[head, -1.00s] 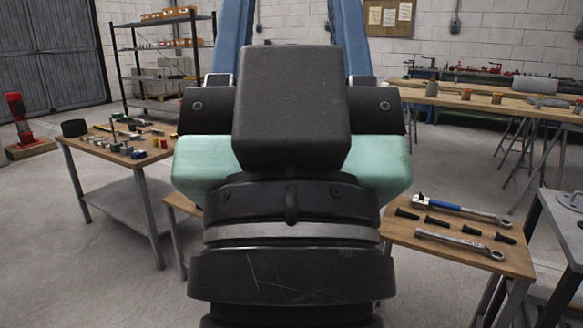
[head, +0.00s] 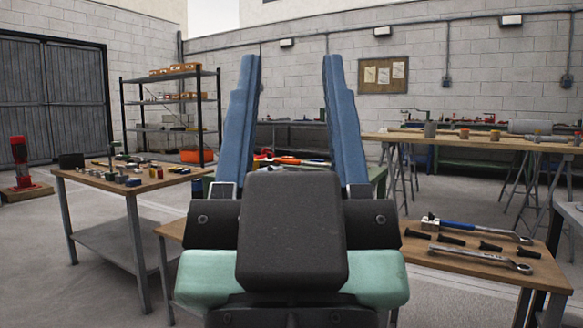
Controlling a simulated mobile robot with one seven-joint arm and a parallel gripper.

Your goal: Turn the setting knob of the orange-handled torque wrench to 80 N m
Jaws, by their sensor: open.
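My gripper (head: 291,60) is in the middle of the head view, its two blue fingers spread wide apart and pointing up, with nothing between them.
A blue-handled wrench (head: 470,228), a grey spanner (head: 480,258) and several black bolts lie on the wooden table (head: 440,262) at right. A left table (head: 75,175) carries small parts. A shelf rack (head: 170,104) stands behind. Floor shows between the tables.

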